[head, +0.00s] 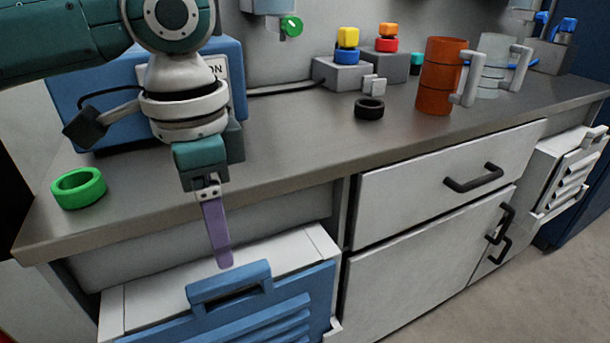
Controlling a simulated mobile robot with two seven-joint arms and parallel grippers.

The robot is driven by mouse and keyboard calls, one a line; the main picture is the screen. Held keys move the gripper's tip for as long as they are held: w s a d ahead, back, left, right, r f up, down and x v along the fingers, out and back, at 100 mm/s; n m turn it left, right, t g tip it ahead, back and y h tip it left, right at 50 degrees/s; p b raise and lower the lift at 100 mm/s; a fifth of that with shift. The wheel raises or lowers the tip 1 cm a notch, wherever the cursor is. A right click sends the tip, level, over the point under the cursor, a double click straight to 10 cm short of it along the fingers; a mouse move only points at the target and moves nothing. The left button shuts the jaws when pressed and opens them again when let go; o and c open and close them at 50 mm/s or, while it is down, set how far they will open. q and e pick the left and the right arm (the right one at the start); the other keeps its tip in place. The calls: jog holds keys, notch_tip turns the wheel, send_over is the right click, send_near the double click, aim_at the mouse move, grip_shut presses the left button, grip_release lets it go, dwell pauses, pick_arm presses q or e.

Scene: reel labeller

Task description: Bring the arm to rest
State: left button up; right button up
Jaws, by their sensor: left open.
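My left arm comes in from the upper left and hangs over the front edge of the grey counter (290,150). My left gripper (223,258) points downward in front of the counter edge, with its purple fingers seen edge-on and overlapping. It is open, and no object shows between the fingers. Its tips appear just above and behind the handle of a blue slatted box front (232,285) below the counter; I cannot tell the exact gap. My right gripper is not in view.
A green ring (79,188) lies on the counter at left, near a blue machine (112,90) partly behind my arm. A black ring (369,108), orange mug (440,75), pale mug (492,65) and button boxes (340,74) stand farther right. The counter's middle front is clear.

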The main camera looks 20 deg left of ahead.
pick_arm(q)
jog(key=shift+r, duration=0.1)
dwell(0.4)
jog(key=s+d+r+t+h+p, duration=0.25)
jog(key=s+d+r+p, duration=0.75)
jog(key=p, duration=0.5)
jog(key=s+a+r+n+t+y+p, duration=0.1)
jog(key=s+a+r+n+p, duration=0.2)
jog(key=a+r+p, duration=0.15)
jog(key=s+a+r+n+y+p, duration=0.1)
jog(key=s+a+r+n+p, duration=0.2)
jog(key=r+p, duration=0.25)
notch_tip(320, 180, up, 37)
jog(key=p, duration=3.5)
jog(key=shift+d, duration=0.35)
jog(key=shift+f, duration=0.1)
